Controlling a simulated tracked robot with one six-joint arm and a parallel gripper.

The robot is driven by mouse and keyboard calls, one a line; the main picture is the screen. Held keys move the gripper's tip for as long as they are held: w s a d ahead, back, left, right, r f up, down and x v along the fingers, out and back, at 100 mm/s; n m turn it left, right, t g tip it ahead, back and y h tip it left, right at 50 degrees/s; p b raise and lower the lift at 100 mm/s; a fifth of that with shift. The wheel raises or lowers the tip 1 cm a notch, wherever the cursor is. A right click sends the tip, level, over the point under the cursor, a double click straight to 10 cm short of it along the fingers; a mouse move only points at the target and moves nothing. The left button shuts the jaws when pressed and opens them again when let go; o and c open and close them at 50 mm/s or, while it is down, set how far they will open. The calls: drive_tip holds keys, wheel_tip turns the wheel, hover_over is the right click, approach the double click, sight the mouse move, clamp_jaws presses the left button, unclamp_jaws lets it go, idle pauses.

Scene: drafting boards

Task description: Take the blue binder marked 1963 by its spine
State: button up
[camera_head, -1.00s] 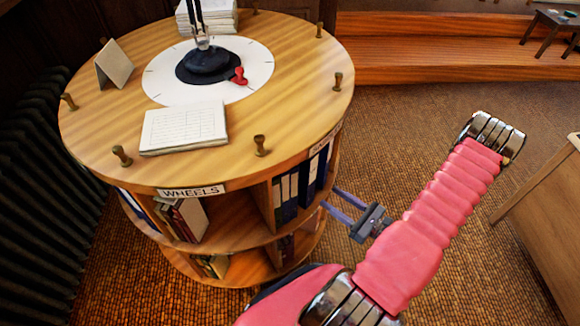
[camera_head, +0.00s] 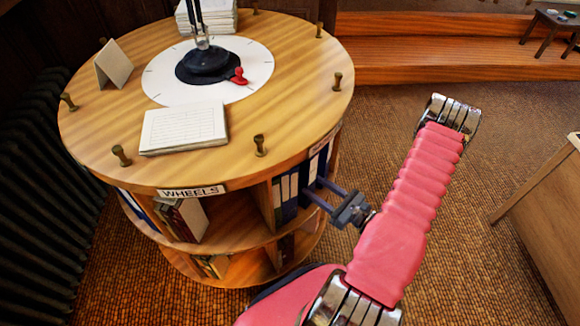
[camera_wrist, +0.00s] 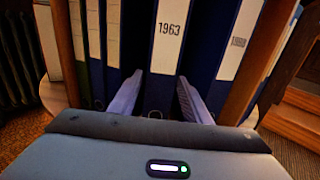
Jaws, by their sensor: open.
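The blue binder marked 1963 (camera_wrist: 168,62) stands upright in the shelf, with its white label and blue spine facing the wrist camera. My gripper (camera_wrist: 154,98) is open, with one finger on each side of the lower part of that spine. The left finger is in the dark gap beside the binder, and the right finger is near its right edge. I cannot tell whether either finger touches it. In the head view my gripper (camera_head: 316,193) reaches the binders in the round shelf's upper tier.
Another labelled blue binder (camera_wrist: 240,45) stands to the right, and several binders stand to the left. A wooden divider (camera_wrist: 268,50) is at the right. The round wooden shelf top (camera_head: 285,110) overhangs the tier. Carpet (camera_head: 470,240) is open to the right.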

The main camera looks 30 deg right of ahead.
sight(313, 178)
drive_tip(key=shift+w, duration=0.1)
drive_tip(key=shift+x, duration=2.55)
drive_tip(key=shift+f, duration=0.1)
clamp_jaws()
drive_tip(key=shift+d+r, duration=0.1)
drive_tip(key=shift+r, duration=1.65)
drive_tip(key=v, duration=1.8)
drive_tip(key=shift+r, duration=0.1)
